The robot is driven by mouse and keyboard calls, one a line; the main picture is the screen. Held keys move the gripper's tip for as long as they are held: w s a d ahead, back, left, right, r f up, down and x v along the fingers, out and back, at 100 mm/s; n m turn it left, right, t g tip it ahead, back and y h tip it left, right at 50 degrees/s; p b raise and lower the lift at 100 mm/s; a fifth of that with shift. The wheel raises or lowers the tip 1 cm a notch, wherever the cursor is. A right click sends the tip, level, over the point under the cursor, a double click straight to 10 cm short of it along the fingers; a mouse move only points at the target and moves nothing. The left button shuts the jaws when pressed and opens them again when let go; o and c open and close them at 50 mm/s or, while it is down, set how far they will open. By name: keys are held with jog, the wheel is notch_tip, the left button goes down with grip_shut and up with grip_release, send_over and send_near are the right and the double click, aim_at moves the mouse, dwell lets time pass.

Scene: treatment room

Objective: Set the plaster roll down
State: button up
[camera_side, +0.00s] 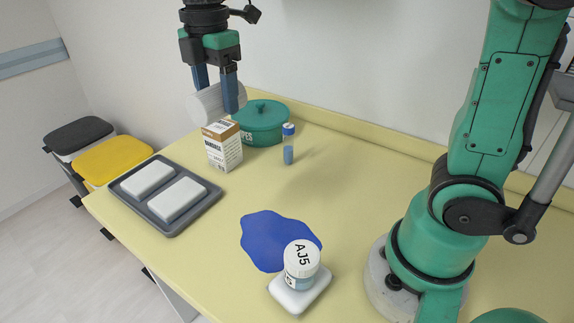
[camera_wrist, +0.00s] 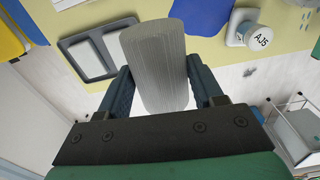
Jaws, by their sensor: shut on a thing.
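The plaster roll (camera_side: 206,104) is a white, ribbed cylinder held up in the air above the back left of the yellow table (camera_side: 345,200). My gripper (camera_side: 216,98) is shut on it, with one blue finger on each side. In the wrist view the roll (camera_wrist: 155,65) lies between the two fingers of my gripper (camera_wrist: 158,85), its far end reaching out past them. In the side view the roll appears in front of the wall, above a carton; its exact height over the table I cannot tell.
A carton (camera_side: 223,146), a green lidded pot (camera_side: 262,122) and a small blue vial (camera_side: 288,145) stand at the back. A grey tray (camera_side: 203,218) with two white blocks lies left. A blue patch (camera_side: 262,238) and a jar marked AJ5 (camera_side: 302,262) on a white block are in front.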

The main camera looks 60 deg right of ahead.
jog(key=a+f, duration=0.1)
jog(key=a, duration=0.3)
send_over(222, 225)
jog(key=shift+n, duration=0.4)
notch_tip(222, 225, down, 15)
jog(key=shift+f, duration=2.2)
jog(key=shift+f, duration=0.1)
jog(key=o, duration=1.4)
jog(key=shift+c, duration=0.2)
